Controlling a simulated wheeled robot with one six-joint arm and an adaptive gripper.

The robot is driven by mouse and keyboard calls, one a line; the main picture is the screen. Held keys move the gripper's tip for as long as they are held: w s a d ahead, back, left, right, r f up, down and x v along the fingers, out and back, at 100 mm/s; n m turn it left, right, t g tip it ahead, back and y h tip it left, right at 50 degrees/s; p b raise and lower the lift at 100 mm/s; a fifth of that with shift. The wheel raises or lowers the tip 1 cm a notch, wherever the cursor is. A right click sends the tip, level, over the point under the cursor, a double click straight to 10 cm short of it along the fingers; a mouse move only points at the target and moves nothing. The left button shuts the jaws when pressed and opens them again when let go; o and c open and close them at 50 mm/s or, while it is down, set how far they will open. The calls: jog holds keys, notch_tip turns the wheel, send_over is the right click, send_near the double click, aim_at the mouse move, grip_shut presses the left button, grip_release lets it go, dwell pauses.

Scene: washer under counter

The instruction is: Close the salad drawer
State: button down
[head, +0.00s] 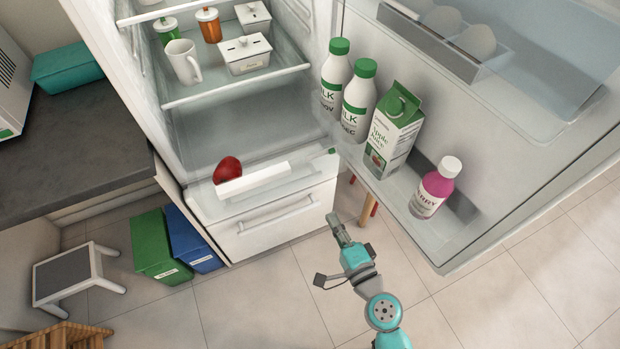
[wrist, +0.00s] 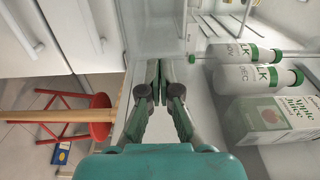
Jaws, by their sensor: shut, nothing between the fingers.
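The salad drawer (head: 300,176) appears as a clear, pale bin at the bottom of the open fridge, with a white strip (head: 253,180) along its front. A red item (head: 226,170) sits behind that strip. I cannot tell exactly how far out the drawer stands. My gripper (head: 334,220) is shut and empty, to the right of and below the drawer, between the fridge body and the open door. In the wrist view its closed fingertips (wrist: 165,66) point toward a pale surface ahead, with a gap that is hard to judge.
The open fridge door on the right holds two milk bottles (head: 358,100), a juice carton (head: 394,130) and a berry bottle (head: 436,187). A white drawer front with a handle (head: 275,214) lies below. Green (head: 157,245) and blue (head: 188,240) bins stand left. A red stool (wrist: 88,118) shows in the wrist view.

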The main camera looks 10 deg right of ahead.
aim_at(307, 172)
jog(key=x, duration=1.3)
jog(key=shift+w+a, duration=0.1)
jog(key=shift+w, duration=0.2)
